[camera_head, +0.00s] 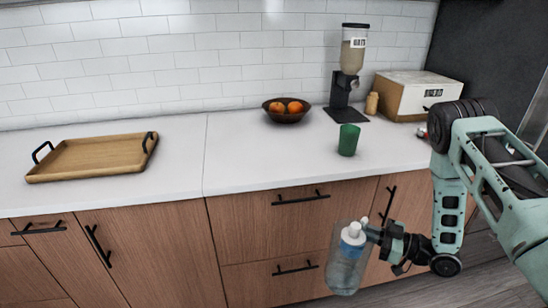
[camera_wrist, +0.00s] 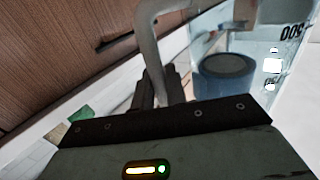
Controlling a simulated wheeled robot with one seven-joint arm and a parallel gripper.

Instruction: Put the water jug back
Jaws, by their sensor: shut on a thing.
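The water jug (camera_head: 345,268) is clear with a white cap and hangs in front of the wooden drawers, below the counter top level. My gripper (camera_head: 372,232) is at its upper right side, shut on its handle. In the wrist view the pale handle (camera_wrist: 150,45) runs down between the dark fingers (camera_wrist: 160,88). The clear jug body (camera_wrist: 265,60) with printed marks fills the upper right there. The jug looks close to upright in the head view. Its far side is hidden.
A wooden tray (camera_head: 95,157) with black handles lies empty on the white counter (camera_head: 240,165) at left. A green cup (camera_head: 348,140), an orange-filled bowl (camera_head: 287,116), a dispenser (camera_head: 350,65) and a bread box (camera_head: 415,93) stand at right. The counter between tray and cup is clear.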

